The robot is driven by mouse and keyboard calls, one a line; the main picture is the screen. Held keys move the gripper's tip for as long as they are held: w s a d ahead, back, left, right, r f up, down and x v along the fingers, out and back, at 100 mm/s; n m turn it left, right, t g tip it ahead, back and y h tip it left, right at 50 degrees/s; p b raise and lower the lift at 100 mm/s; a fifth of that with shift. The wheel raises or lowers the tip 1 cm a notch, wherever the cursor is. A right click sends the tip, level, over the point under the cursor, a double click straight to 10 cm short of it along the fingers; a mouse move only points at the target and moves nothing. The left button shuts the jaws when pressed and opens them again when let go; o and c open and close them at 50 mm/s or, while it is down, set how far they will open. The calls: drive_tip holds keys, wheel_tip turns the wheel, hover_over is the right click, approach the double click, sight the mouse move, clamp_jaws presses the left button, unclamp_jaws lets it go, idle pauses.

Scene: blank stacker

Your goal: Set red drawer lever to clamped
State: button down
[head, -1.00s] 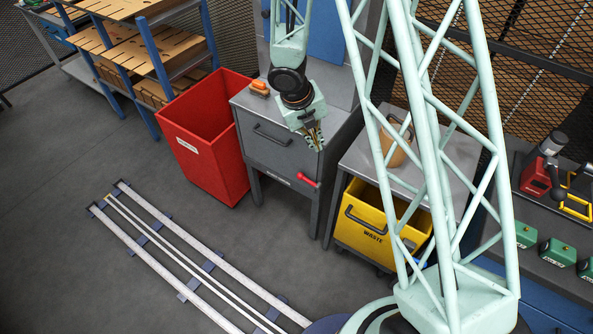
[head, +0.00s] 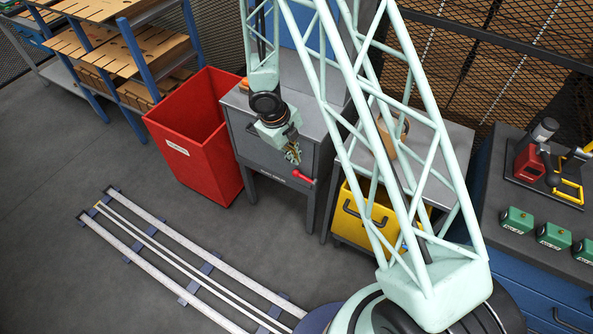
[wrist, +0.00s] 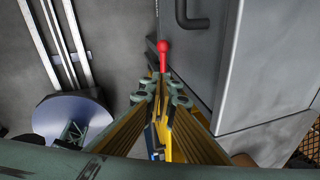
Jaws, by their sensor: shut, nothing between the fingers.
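The red drawer lever (head: 302,176) sticks out from the lower right of the grey cabinet's drawer front (head: 262,150). Its rounded red end also shows in the wrist view (wrist: 163,46), just beyond my fingertips. My gripper (head: 293,158) is shut and empty, pointing down in front of the drawer front, a little above and left of the lever in the head view. In the wrist view my gripper (wrist: 160,88) lines up with the lever. I cannot tell whether the fingers touch it. Part of the drawer front is hidden behind my gripper.
A red bin (head: 190,150) stands left of the cabinet. A yellow waste drawer (head: 352,220) sits under a grey table to the right, partly behind my arm. Floor rails (head: 165,243) run across the front left. Open floor lies before the cabinet.

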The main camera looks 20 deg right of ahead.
drive_tip(key=shift+f, duration=0.1)
drive_tip(key=b, duration=0.5)
hover_over(296, 174)
drive_tip(key=s+d, duration=0.1)
drive_tip(key=s, duration=0.2)
drive_tip(key=shift+f, duration=4.9)
drive_tip(key=shift+w+a+f, duration=0.2)
drive_tip(key=shift+w+f, duration=0.35)
drive_tip(key=shift+f, duration=0.1)
drive_tip(key=shift+w+a+f, duration=0.2)
drive_tip(key=shift+w+f, duration=0.35)
drive_tip(key=shift+f, duration=0.1)
drive_tip(key=shift+w+a+f, duration=0.1)
drive_tip(key=shift+f, duration=0.05)
drive_tip(key=shift+w+a+f+p, duration=0.3)
drive_tip(key=shift+f+p, duration=0.25)
drive_tip(key=shift+p, duration=0.15)
drive_tip(key=shift+s+r, duration=0.1)
drive_tip(key=shift+r, duration=0.05)
